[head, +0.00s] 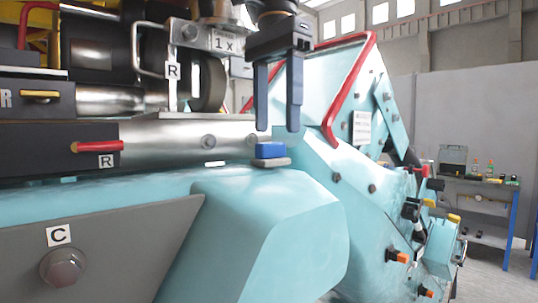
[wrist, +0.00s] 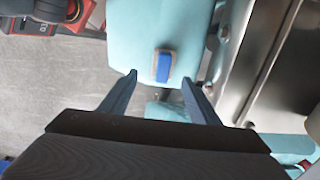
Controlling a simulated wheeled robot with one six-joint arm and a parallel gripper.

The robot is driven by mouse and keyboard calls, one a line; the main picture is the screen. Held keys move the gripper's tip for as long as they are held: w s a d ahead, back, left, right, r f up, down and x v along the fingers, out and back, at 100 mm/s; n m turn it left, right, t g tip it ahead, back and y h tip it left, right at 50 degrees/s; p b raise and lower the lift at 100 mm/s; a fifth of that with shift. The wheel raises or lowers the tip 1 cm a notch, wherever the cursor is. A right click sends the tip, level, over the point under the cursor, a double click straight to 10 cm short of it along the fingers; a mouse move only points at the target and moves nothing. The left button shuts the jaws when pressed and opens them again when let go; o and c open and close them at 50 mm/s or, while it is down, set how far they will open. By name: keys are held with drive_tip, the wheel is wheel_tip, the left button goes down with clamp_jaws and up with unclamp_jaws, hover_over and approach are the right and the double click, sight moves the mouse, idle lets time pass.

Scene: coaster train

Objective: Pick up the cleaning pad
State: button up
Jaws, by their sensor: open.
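The cleaning pad (head: 270,154) is a small block with a blue top and a greyish base. It lies on the light-blue painted surface of the train (head: 290,200), near the edge of a metal beam. In the wrist view the pad (wrist: 164,65) sits on the pale blue panel, beyond the fingertips and between their lines. My gripper (head: 278,130) points down above the pad, its two blue fingers apart and empty. The wrist view shows the open fingers (wrist: 158,78) with nothing between them. The pad is not touched by either finger.
A red handrail (head: 350,90) rises just right of my gripper. A metal beam (head: 190,140) and a red-handled lever (head: 97,147) lie to the left. A workbench (head: 480,180) with bottles stands at the far right. Bare floor (wrist: 60,100) shows left in the wrist view.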

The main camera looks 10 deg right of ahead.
sight(276, 143)
drive_tip(key=shift+w+f+p, duration=0.15)
drive_tip(key=shift+f+p, duration=0.1)
drive_tip(key=shift+f, duration=1.1)
drive_tip(key=shift+w+f+p, duration=0.15)
drive_tip(key=shift+f+p, duration=0.1)
drive_tip(key=shift+f, duration=1.05)
drive_tip(key=c, duration=1.1)
drive_tip(key=shift+c, duration=0.3)
drive_tip(key=shift+s+r+p, duration=0.1)
drive_tip(key=shift+r+p, duration=0.1)
drive_tip(key=shift+p, duration=0.1)
